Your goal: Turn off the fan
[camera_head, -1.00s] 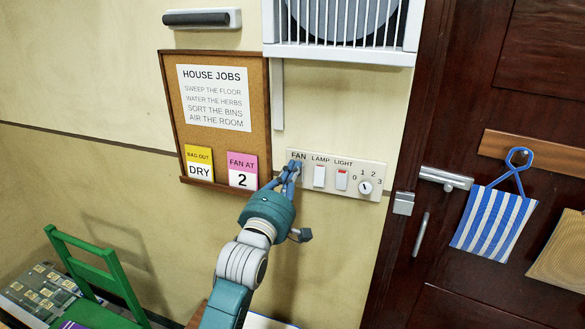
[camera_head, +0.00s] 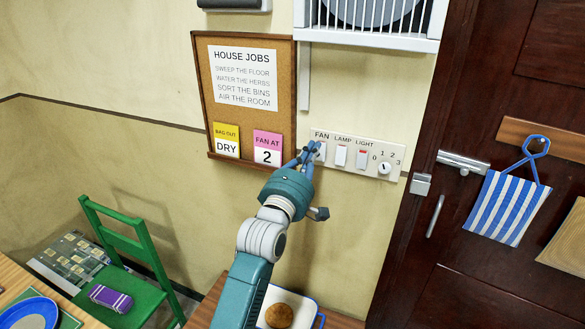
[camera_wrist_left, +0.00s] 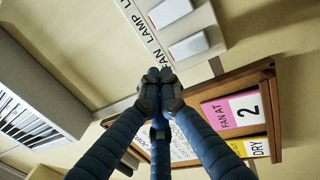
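The fan is behind a white grille (camera_head: 385,18) at the top, cut off by the picture edge. Below it, a pale wall panel (camera_head: 398,160) carries switches labelled FAN, LAMP and LIGHT, and a numbered dial (camera_head: 384,168). The FAN switch (camera_head: 321,153) is just right of my left gripper (camera_head: 312,149), which partly covers it. In the left wrist view the fingertips (camera_wrist_left: 160,77) are together and empty, just beside the white FAN rocker (camera_wrist_left: 188,47). Contact cannot be told. The LAMP rocker (camera_wrist_left: 170,12) is beyond it. My right gripper is not in view.
A cork board (camera_head: 282,100) with a yellow "BAG OUT DRY" card (camera_head: 227,140) and a pink "FAN AT 2" card (camera_head: 267,147) hangs left of the panel. A dark door (camera_head: 480,80) is at right. A green chair (camera_head: 125,250) stands lower left.

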